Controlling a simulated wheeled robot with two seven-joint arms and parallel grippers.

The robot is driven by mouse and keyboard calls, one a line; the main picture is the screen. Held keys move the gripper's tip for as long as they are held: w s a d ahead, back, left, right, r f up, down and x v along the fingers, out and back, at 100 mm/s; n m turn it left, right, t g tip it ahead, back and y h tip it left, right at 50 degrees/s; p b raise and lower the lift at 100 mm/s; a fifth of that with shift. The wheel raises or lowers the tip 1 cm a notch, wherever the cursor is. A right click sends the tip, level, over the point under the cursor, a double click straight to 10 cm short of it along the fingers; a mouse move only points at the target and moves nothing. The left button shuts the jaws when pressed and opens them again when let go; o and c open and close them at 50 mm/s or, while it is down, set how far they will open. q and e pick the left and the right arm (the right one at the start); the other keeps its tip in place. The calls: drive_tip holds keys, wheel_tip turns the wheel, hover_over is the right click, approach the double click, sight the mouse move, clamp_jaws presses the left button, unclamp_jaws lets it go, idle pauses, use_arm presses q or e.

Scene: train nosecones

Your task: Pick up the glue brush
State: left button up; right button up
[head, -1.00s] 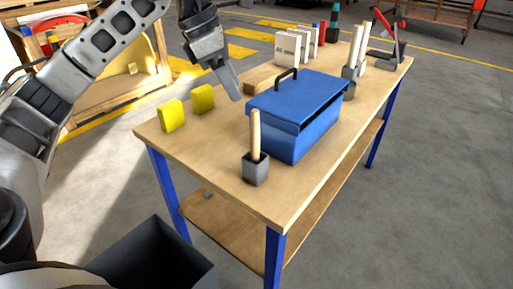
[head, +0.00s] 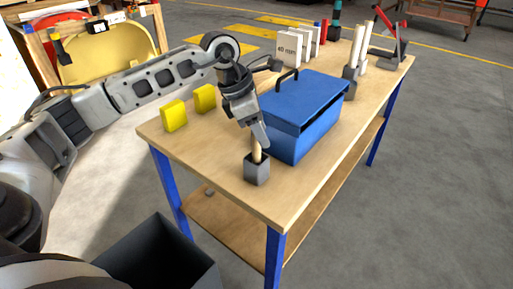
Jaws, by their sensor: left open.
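The glue brush (head: 257,153) stands upright in a small grey pot (head: 257,171) near the front corner of the workbench. Its pale wooden handle shows only in its lower part. My left gripper (head: 262,138) is open, pointing down at the top of the handle and covering it. Whether the fingers are around the handle or just in front of it, I cannot tell. My right gripper is not in view.
A blue toolbox (head: 300,108) with a black handle stands right behind the pot. Two yellow blocks (head: 174,116) sit at the bench's left edge. White boxes (head: 289,48) and more upright handles (head: 353,56) are farther back. The wooden bench top (head: 203,152) is clear left of the pot.

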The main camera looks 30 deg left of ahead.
use_arm(q)
clamp_jaws()
drive_tip(key=shift+r, duration=0.1)
